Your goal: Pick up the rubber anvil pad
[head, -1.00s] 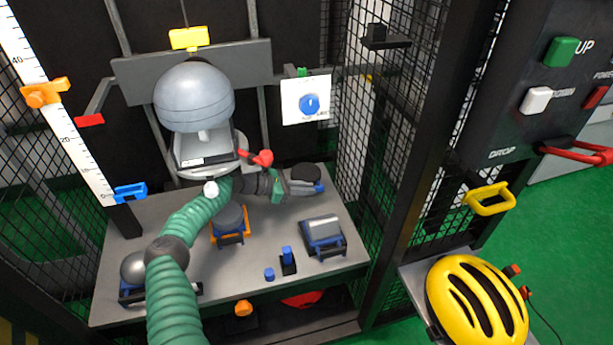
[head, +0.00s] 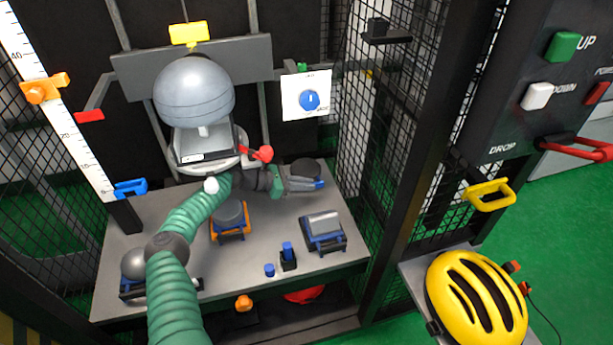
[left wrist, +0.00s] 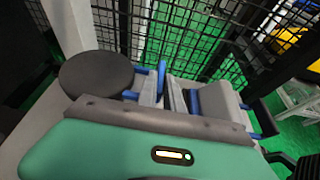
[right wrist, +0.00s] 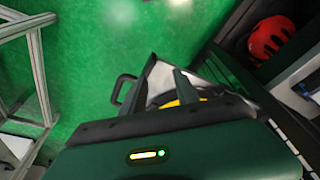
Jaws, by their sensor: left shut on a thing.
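The rubber anvil pad, a flat black disc (head: 305,168), is at the right rear of the grey bench, beside my left gripper (head: 310,185). In the left wrist view the black disc (left wrist: 96,75) is just left of the fingers. My left gripper (left wrist: 163,92) is shut on a blue part that appears to belong to the pad's holder. The fingers hide much of that part, and I cannot tell whether the pad touches the bench. My right gripper (right wrist: 190,88) shows only in the right wrist view, with its fingers apart and nothing between them, above the floor and a yellow thing.
The bench (head: 190,262) also holds a cylinder anvil (head: 322,226), a flat grey disc on an orange stand (head: 230,214) and a dome anvil (head: 135,264). The headform (head: 195,92) hangs left of the pad. Black mesh (head: 352,150) closes the right side. A yellow helmet (head: 476,298) is outside.

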